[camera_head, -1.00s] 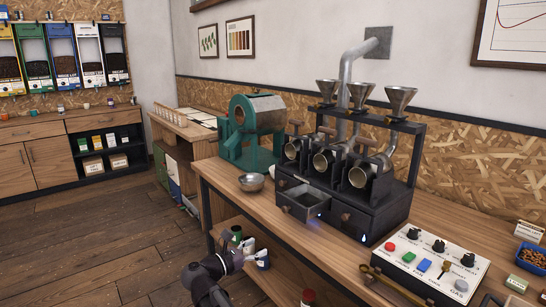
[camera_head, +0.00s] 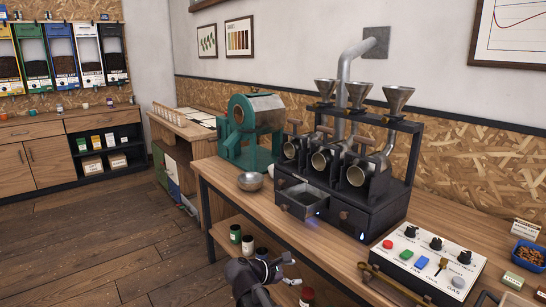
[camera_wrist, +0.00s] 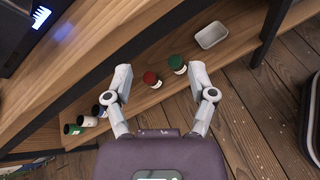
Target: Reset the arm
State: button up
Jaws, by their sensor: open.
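My gripper (camera_head: 288,268) is low at the front edge of the roasting bench in the head view, in front of the lower shelf. In the wrist view my gripper (camera_wrist: 160,80) has its two fingers spread wide apart, with nothing between them. Beyond the fingertips, a red-lidded jar (camera_wrist: 151,78) and a green-lidded jar (camera_wrist: 177,64) stand on the lower shelf (camera_wrist: 228,62). My arm hides part of that shelf in the head view.
The bench (camera_head: 250,205) carries a roaster with an open drawer (camera_head: 302,202), a metal bowl (camera_head: 250,181) and a control panel (camera_head: 435,262). A white tray (camera_wrist: 212,35) and several jars are on the lower shelf. The floor (camera_head: 110,240) at left is clear.

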jog(key=s+d+f+m+g+y, duration=0.6)
jog(key=s+d+f+m+y, duration=0.55)
jog(key=m, duration=0.65)
notch_tip(320, 180, up, 21)
jog(key=p, duration=2)
jog(key=shift+s+a+f+m, duration=0.15)
jog(key=shift+s+m, duration=0.15)
jog(key=shift+s, duration=0.1)
